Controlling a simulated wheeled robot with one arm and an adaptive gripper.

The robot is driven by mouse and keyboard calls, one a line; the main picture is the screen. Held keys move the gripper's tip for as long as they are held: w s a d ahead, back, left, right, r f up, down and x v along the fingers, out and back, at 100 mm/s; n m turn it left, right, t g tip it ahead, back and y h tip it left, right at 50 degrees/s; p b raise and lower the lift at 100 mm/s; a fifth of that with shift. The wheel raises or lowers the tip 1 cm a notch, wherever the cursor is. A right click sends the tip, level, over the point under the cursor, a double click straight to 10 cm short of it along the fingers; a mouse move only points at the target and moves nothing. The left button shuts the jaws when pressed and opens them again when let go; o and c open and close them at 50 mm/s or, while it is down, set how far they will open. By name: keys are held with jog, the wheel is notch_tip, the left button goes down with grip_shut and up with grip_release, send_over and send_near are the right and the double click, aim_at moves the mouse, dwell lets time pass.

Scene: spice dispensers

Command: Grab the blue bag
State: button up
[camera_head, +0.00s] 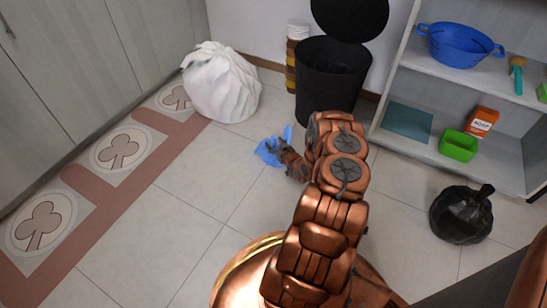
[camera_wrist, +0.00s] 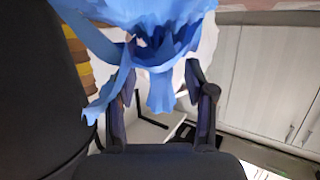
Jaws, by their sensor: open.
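The blue bag (camera_head: 265,154) is a small crumpled bag low over or on the tiled floor, just left of my gripper (camera_head: 281,149) in the head view. In the wrist view the blue bag (camera_wrist: 165,35) fills the top middle, with loose strips hanging down. My gripper (camera_wrist: 160,80) is open, with one finger on each side of the bag's lower part. I cannot tell whether the fingers touch it. My arm hides part of the floor around the gripper in the head view.
A black bin (camera_head: 330,85) with a raised lid stands behind my gripper, very close in the wrist view. A white bag (camera_head: 221,84) sits at the back left, a black bag (camera_head: 461,214) at the right. Shelves (camera_head: 450,95) stand right. Floor at left is clear.

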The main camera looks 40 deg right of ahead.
jog(key=shift+w+d+f, duration=0.2)
jog(key=shift+w, duration=0.4)
grip_shut()
dwell(0.3)
